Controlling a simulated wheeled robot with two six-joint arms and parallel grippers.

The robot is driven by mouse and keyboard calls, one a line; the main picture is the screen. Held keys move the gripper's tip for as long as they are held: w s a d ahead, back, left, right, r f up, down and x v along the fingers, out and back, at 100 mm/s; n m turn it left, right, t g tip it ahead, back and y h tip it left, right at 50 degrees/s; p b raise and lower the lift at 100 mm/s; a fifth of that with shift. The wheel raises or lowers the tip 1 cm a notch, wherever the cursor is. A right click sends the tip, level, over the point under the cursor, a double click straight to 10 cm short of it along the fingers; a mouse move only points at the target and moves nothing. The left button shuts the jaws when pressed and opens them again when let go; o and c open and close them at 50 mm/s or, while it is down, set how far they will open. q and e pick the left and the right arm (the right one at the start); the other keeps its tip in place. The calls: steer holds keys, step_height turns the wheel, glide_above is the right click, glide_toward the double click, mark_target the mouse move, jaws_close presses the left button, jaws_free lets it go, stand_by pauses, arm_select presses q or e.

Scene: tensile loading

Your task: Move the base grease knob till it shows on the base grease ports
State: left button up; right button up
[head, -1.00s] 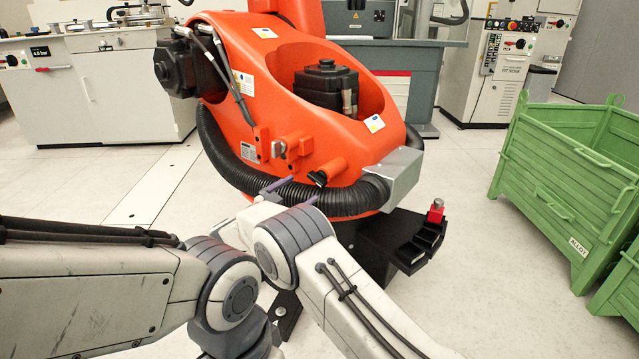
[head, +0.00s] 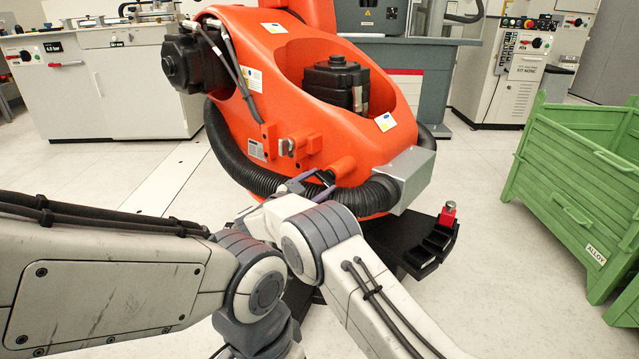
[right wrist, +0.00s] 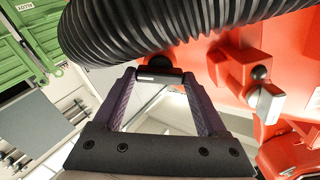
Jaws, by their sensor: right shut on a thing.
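The big orange machine (head: 285,100) stands in front of me. A small black knob (right wrist: 158,76) sits low on its side, below the black ribbed hose in the right wrist view. My right gripper (head: 318,181) reaches it with its purple fingers, which also show in the right wrist view (right wrist: 160,84). The fingertips are closed on the knob from both sides. A metal fitting (head: 287,147) on an orange lug shows above; in the right wrist view a metal lever (right wrist: 269,103) stands beside a black ball. I cannot make out any marked grease ports. My left gripper is not in view.
The ribbed hose (head: 245,176) and a grey metal box (head: 412,178) are close around my right gripper. A black tray (head: 430,243) with a red-and-silver piece (head: 447,213) lies to the right. A green crate (head: 575,180) stands farther right on open floor.

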steer(key=shift+a+m, duration=0.15)
steer(key=shift+m, duration=0.85)
steer(key=o, duration=1.3)
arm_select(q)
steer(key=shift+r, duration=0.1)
arm_select(e)
steer(key=shift+s, duration=0.1)
